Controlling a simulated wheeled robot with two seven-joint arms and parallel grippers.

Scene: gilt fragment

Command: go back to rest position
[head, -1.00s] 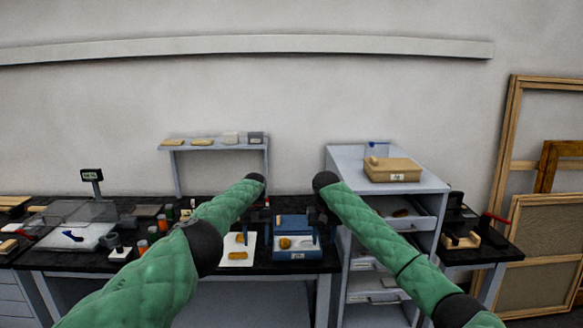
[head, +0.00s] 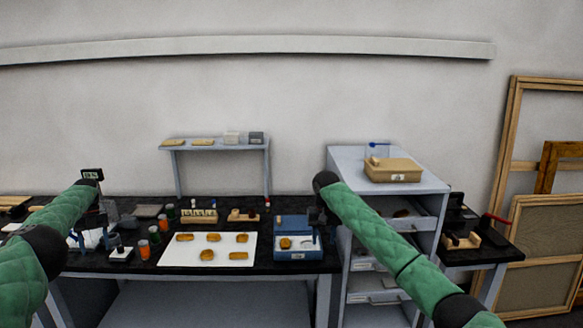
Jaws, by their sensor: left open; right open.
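My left gripper (head: 106,235) hangs pointing down over the left part of the black bench, near the scale and a small black-and-white stand. It is open, and I see nothing held in it. My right gripper (head: 318,232) points down at the right side of the blue box (head: 297,254). It is open; its fingertips are small and dark, and I cannot tell whether they touch the box. A golden fragment (head: 285,243) lies inside the blue box. Several golden fragments lie on the white sheet (head: 222,246) between the grippers.
Orange-topped jars (head: 154,235) and a rack of small bottles (head: 199,215) stand on the bench. A grey shelf (head: 213,145) rises behind. A drawer cabinet (head: 341,164) with a tan box (head: 392,170) on top stands right of the blue box. The space above the white sheet is clear.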

